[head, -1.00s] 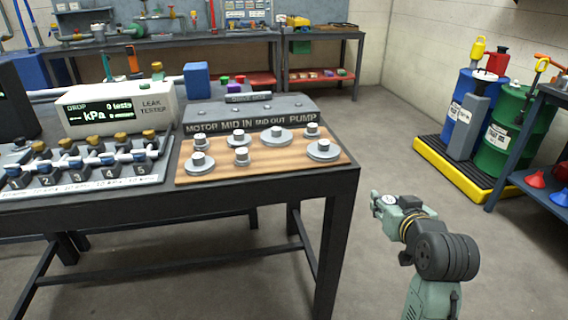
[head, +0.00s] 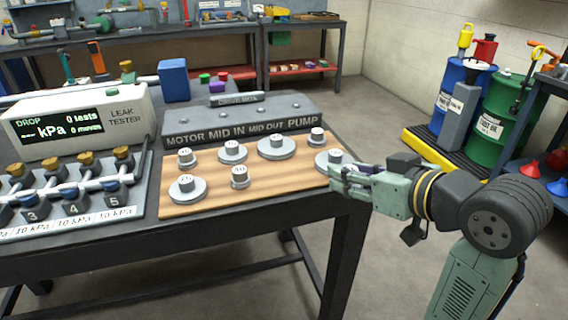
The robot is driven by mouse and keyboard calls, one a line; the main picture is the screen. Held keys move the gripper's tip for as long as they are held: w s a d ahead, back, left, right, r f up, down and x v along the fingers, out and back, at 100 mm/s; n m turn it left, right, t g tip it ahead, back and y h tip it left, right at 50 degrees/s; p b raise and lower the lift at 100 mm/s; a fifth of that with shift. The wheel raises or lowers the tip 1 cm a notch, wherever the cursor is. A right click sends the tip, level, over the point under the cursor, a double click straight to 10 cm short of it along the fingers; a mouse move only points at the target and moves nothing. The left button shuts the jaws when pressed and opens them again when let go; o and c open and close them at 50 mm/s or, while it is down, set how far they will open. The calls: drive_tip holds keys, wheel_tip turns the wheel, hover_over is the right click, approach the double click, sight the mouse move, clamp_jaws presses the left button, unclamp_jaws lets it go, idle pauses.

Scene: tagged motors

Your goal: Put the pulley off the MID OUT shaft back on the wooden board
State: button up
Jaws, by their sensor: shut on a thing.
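Several grey metal pulleys stand hub up on the wooden board (head: 210,199). A large one (head: 187,189) is at the front left, a small one (head: 239,178) at the front middle, and another large one (head: 277,149) at the back. A wide pulley (head: 331,159) is at the right end. My gripper (head: 343,181) is shut at this right-end pulley's near right edge, and its fingers overlap the rim in the view. The grip itself is mostly hidden. The MID OUT label (head: 279,127) is on the front of the dark drive unit (head: 240,116) behind the board; no bare shaft shows.
The leak tester (head: 85,120) and a rack of valves (head: 75,195) stand left of the board. The dark table's (head: 250,222) right edge runs under my gripper. Blue (head: 448,97) and green (head: 492,128) drums stand on the right. Floor between is clear.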

drive_tip(key=p, duration=0.2)
hover_over(290, 177)
drive_tip(key=shift+s+f, duration=0.1)
drive_tip(key=shift+f, duration=2.35)
drive_tip(key=shift+f+b, duration=0.1)
drive_tip(key=shift+b, duration=0.2)
drive_tip(key=o, duration=1.2)
